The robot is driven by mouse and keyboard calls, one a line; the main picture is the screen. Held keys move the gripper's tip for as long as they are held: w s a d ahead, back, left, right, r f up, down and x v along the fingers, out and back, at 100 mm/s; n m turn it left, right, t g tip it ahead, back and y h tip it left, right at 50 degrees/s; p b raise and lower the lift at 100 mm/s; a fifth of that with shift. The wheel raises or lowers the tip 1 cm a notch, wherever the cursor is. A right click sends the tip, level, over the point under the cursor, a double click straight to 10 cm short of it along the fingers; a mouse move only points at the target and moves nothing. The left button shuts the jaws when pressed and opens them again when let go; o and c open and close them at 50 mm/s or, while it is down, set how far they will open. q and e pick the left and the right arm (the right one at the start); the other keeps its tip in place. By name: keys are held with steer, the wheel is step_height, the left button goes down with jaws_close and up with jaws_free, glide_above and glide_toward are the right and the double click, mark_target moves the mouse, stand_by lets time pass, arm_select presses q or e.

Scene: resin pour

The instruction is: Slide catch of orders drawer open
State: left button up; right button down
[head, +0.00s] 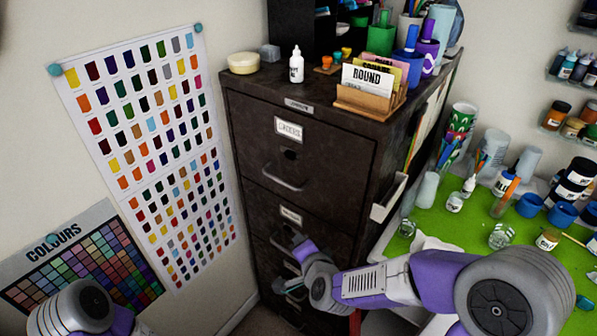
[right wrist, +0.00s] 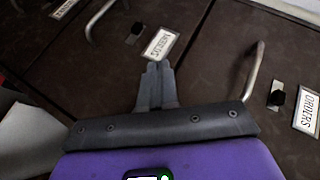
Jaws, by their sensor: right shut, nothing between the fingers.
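The orders drawer (head: 325,155) is the top drawer of a dark brown cabinet, and it is closed. Its ORDERS label shows at the right of the right wrist view (right wrist: 307,112). Its small black catch (right wrist: 277,98) sits beside the label, with the metal handle (right wrist: 252,70) beyond; in the head view the catch (head: 290,154) is just above the handle (head: 284,178). My right gripper (right wrist: 156,68) is shut and empty, its tips by the label (right wrist: 161,43) of the drawer below; I cannot tell whether they touch. My left gripper is out of view.
Another catch (right wrist: 134,33) and handle (right wrist: 103,18) belong to the lower drawer. A card holder (head: 368,100), a white bottle (head: 296,67) and other supplies stand on the cabinet. A green-topped table (head: 455,235) with jars is on the right. Colour charts (head: 150,150) hang at left.

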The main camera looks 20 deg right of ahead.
steer(key=s+d+r+m+t+h, duration=0.1)
steer(key=r+m, duration=0.1)
steer(key=r, duration=0.3)
steer(key=s+d+r+m+t+h, duration=0.1)
steer(key=r+m+t, duration=0.1)
steer(key=r, duration=0.4)
steer(key=s+d+r+m+t+b, duration=0.1)
steer(key=s+r+m+t, duration=0.1)
steer(key=r, duration=0.3)
steer(key=shift+r+m+h, duration=0.4)
